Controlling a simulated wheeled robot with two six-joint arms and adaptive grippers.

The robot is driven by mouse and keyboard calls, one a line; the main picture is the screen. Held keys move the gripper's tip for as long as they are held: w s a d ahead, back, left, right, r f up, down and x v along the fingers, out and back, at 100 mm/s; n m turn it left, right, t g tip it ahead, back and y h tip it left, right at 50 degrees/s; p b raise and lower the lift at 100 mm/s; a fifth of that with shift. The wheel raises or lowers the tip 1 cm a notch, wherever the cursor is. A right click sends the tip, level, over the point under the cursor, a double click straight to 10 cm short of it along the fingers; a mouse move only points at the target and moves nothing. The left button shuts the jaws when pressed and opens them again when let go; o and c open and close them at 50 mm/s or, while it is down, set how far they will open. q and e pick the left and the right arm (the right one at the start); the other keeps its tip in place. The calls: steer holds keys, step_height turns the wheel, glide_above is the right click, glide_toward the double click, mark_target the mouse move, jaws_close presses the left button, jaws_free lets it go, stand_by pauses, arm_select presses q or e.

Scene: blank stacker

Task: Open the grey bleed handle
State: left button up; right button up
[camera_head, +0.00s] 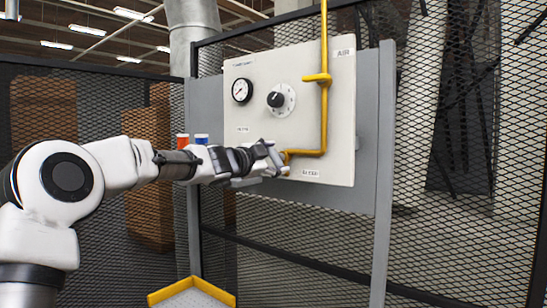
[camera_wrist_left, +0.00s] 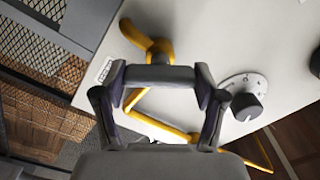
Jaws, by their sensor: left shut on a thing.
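The grey bleed handle (camera_wrist_left: 160,76) shows in the left wrist view as a short grey bar spanning the space between my left fingers. It lies in front of the yellow pipe's flared end (camera_wrist_left: 153,46) on the pale panel. My left gripper (camera_wrist_left: 158,88) is shut on this handle, with one finger at each end of it. In the head view my left gripper (camera_head: 276,158) is at the lower part of the panel (camera_head: 262,62), beside the bottom end of the yellow pipe (camera_head: 324,115). There it mostly hides the handle. My right gripper is not in view.
The panel also carries a round gauge (camera_head: 242,90), a black knob (camera_head: 275,100) and a yellow lever (camera_head: 317,78). Black mesh fencing (camera_head: 460,200) stands on both sides. A yellow-edged tray (camera_head: 160,295) is low in front.

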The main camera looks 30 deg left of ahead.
arm_select(q)
steer(key=m, duration=0.3)
steer(key=shift+r+m, duration=0.15)
steer(key=shift+m, duration=0.25)
steer(key=shift+w+a+m, duration=0.1)
steer(key=shift+m, duration=1.7)
steer(key=o, duration=1.1)
steer(key=shift+w, duration=0.15)
steer(key=shift+o, duration=0.2)
steer(key=shift+a+b, duration=0.1)
steer(key=shift+b, duration=0.2)
steer(key=shift+f, duration=0.2)
